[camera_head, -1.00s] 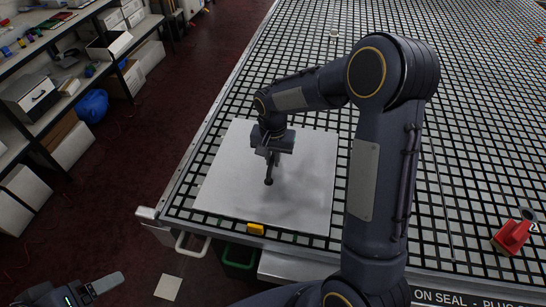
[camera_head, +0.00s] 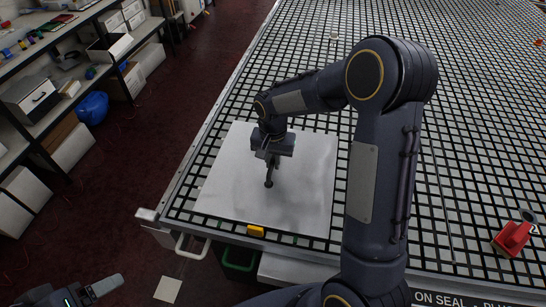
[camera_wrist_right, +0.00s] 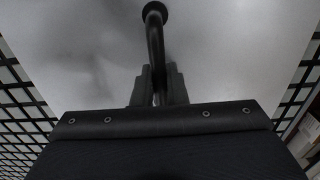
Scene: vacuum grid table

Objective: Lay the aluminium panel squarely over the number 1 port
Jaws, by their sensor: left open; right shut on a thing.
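The aluminium panel (camera_head: 305,180) is a pale square sheet over the near left corner of the black grid table (camera_head: 459,150). It also fills much of the right wrist view (camera_wrist_right: 240,50). My right gripper (camera_head: 270,160) is above the panel, shut on the dark handle (camera_head: 269,180) that stands up from it. In the right wrist view the jaws (camera_wrist_right: 159,88) close around the handle's stem (camera_wrist_right: 154,40). Whether the panel touches the grid is hard to tell. My left gripper (camera_head: 102,287) is open and empty at the lower left, away from the table. I cannot see the number 1 port.
A yellow block (camera_head: 255,231) sits at the table's near edge, beside the panel. A red object (camera_head: 512,238) stands on the grid at right. Shelves with boxes (camera_head: 30,97) line the left, across a dark red floor (camera_head: 150,150).

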